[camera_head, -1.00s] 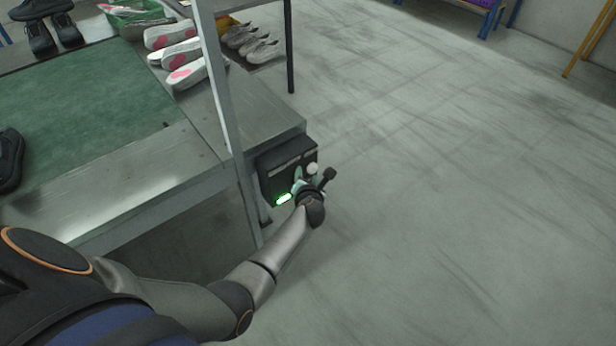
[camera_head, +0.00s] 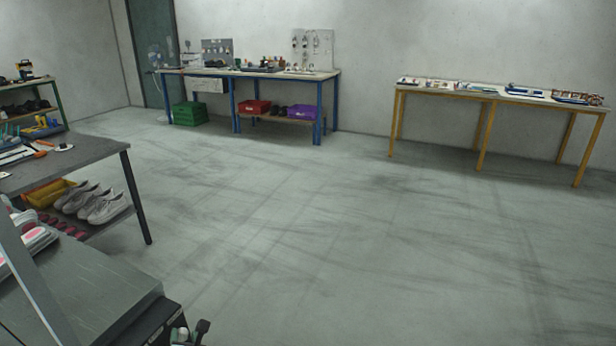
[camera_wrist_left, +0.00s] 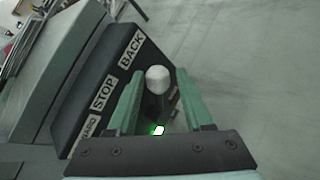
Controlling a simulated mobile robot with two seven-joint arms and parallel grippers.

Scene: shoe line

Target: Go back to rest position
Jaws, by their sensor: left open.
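My left gripper (camera_head: 190,333) shows at the bottom edge of the head view, beside the black control box (camera_head: 150,325) on the end of the grey bench; most of my arm is out of frame. In the left wrist view, the open green fingers of my left gripper (camera_wrist_left: 158,100) stand on either side of a lever with a white ball knob (camera_wrist_left: 158,77). I cannot tell whether they touch it. The box (camera_wrist_left: 100,75) carries labels, with BACK and STOP legible. A green light (camera_wrist_left: 158,130) glows below the lever. My right gripper is in neither view.
The grey bench (camera_head: 90,285) and its upright post (camera_head: 30,280) are close at the lower left. A dark table (camera_head: 75,157) stands behind it. A blue-legged workbench (camera_head: 335,75) and a yellow-legged table (camera_head: 400,85) stand at the far wall. The middle floor is clear.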

